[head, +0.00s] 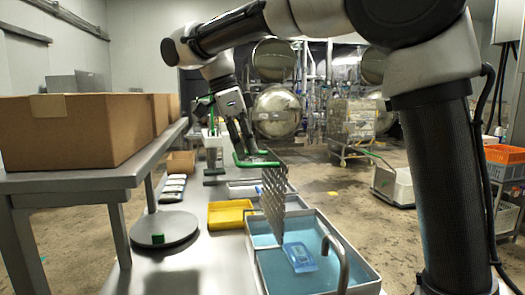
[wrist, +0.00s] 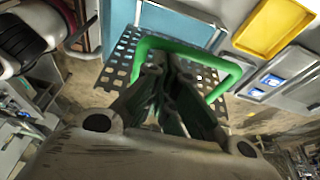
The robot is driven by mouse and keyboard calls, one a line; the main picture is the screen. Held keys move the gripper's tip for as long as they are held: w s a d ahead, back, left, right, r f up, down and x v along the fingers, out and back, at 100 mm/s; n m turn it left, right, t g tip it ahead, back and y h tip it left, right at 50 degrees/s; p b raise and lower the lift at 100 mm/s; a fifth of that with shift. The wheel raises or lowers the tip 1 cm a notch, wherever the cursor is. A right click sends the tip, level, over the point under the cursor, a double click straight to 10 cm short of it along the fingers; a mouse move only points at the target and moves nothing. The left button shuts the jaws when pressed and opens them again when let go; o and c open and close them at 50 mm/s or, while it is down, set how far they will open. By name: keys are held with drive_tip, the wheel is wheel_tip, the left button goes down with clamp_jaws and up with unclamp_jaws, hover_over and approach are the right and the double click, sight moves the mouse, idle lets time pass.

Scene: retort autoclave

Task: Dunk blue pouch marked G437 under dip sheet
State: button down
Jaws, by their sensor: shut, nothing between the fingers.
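The blue pouch (head: 300,257) lies in the water of the metal basin (head: 364,272), right of the dip sheet; its marking is too small to read. The dip sheet (head: 273,204) is a perforated metal plate with a green handle (head: 240,162). It stands steeply on edge at the basin's left part. My gripper (head: 251,149) is shut and empty at the handle. In the wrist view the shut fingers (wrist: 172,70) are within the outline of the green handle (wrist: 228,78), with the perforated sheet (wrist: 118,68) behind; I cannot tell whether they touch it.
Cardboard boxes (head: 70,130) stand on a raised shelf. Blue packs (wrist: 271,80) show in the wrist view.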

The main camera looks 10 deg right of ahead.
drive_tip(key=a, duration=0.5)
drive_tip(key=shift+f, duration=0.3)
idle(0.9)
